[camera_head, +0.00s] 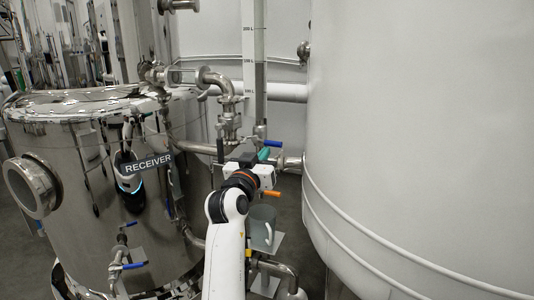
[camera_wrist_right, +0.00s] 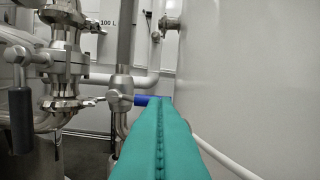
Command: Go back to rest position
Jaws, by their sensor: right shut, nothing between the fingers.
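My right arm comes up from the bottom middle of the head view. My right gripper (camera_head: 265,154) is in front of the pipework between the two tanks, its teal fingertips just below a blue valve handle (camera_head: 272,143). In the right wrist view the teal fingers (camera_wrist_right: 160,104) lie flat together with a seam between them, shut and empty. The blue handle (camera_wrist_right: 146,100) shows just beyond the fingertips; whether they touch it I cannot tell. My left gripper is not in view.
The shiny steel receiver tank (camera_head: 70,180) stands on the left, with a blue-handled valve (camera_head: 128,266) low on its front. A large pale tank (camera_head: 420,120) fills the right. A grey jug (camera_head: 262,226) stands on a small plate below my right gripper. Steel pipes (camera_head: 228,110) crowd the gap.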

